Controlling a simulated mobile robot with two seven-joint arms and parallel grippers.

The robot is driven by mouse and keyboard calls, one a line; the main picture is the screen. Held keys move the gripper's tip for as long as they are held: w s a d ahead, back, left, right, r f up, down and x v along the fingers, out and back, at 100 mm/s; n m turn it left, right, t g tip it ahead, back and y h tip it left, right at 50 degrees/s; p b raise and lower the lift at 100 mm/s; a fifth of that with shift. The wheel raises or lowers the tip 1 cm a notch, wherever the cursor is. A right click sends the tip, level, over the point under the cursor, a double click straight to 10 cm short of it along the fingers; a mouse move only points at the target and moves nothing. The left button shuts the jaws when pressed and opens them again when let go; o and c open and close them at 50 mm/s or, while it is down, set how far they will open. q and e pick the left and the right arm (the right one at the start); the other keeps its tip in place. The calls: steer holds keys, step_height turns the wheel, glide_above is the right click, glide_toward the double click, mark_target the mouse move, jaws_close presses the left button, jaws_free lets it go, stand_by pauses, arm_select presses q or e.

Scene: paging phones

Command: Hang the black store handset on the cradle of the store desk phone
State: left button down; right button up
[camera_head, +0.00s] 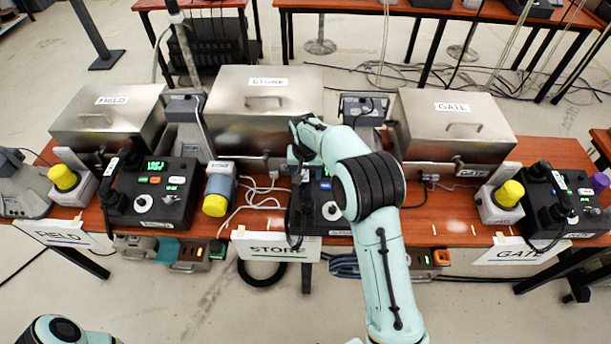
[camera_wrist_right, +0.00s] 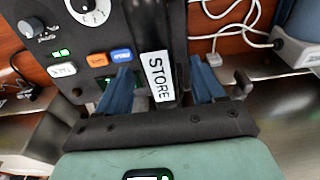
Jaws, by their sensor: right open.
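The store desk phone (camera_head: 328,212) stands mid-table behind the STORE sign, partly hidden by my right arm. Its dial (camera_wrist_right: 88,10) and coloured buttons show in the right wrist view. The black store handset (camera_head: 301,205) lies lengthwise along the phone's left side. Its STORE label (camera_wrist_right: 159,77) shows in the right wrist view. My right gripper (camera_wrist_right: 159,70) is open, with one blue finger on each side of the labelled end. I cannot tell whether the fingers touch it, or whether the handset is fully seated, as the cradle is mostly hidden. My left gripper is out of view.
The field phone (camera_head: 150,195) stands left and the gate phone (camera_head: 570,200) right, each with a handset. Metal boxes (camera_head: 265,100) line the back.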

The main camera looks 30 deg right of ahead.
mark_target(306, 177)
steer(key=r, duration=0.6)
steer(key=s+r, duration=0.1)
steer(key=r, duration=0.2)
steer(key=shift+s+a, duration=0.1)
steer(key=shift+a, duration=0.25)
steer(key=shift+f, duration=0.15)
